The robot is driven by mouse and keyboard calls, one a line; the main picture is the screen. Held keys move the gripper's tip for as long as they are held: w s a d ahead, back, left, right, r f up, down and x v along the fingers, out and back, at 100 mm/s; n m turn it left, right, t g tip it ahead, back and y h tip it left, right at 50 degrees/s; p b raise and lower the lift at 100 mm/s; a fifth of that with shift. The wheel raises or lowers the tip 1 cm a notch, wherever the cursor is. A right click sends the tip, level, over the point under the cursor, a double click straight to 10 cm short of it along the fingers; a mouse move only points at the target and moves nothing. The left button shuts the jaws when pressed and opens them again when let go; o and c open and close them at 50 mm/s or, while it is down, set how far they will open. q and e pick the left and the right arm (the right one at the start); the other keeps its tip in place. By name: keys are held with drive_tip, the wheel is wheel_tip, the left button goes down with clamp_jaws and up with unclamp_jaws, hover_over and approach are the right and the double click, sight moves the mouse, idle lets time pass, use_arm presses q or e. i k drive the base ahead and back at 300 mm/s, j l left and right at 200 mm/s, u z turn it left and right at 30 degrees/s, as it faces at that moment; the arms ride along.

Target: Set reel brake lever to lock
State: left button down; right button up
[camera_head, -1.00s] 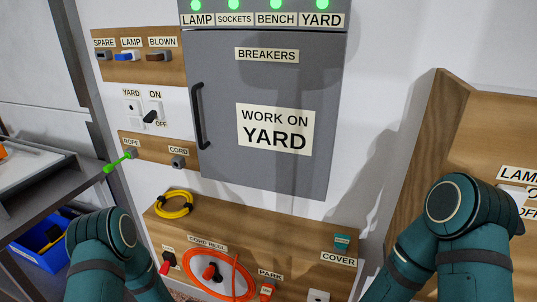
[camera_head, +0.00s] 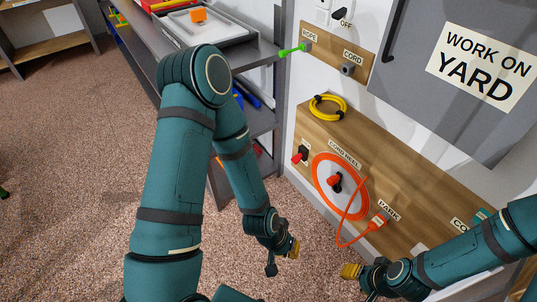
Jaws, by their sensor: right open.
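The orange-rimmed cord reel (camera_head: 321,180) is on the sloping wooden panel, with a red lever (camera_head: 335,181) on a dark hub at its middle. A second red lever (camera_head: 298,156) on a black base is left of the reel, under a small label too blurred to read. I cannot tell which one is the brake. My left gripper (camera_head: 283,260) is open and empty, below and left of the reel. My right gripper (camera_head: 360,284) is open and empty, below the reel. Both are apart from the levers.
An orange cord runs from the reel to a plug (camera_head: 378,221) by the PARK label. A yellow cord coil (camera_head: 327,107) lies on the panel's top. A grey shelf (camera_head: 262,122) with trays stands left. A grey breaker cabinet (camera_head: 420,95) is above right. Carpeted floor lies below.

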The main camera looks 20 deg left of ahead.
sight(296, 159)
drive_tip(key=j+u, duration=0.1)
drive_tip(key=u, duration=0.4)
drive_tip(key=i+j+u, duration=0.2)
drive_tip(key=u, duration=0.2)
drive_tip(key=i+u, duration=0.35)
drive_tip(key=i+j, duration=0.05)
drive_tip(key=i, duration=0.05)
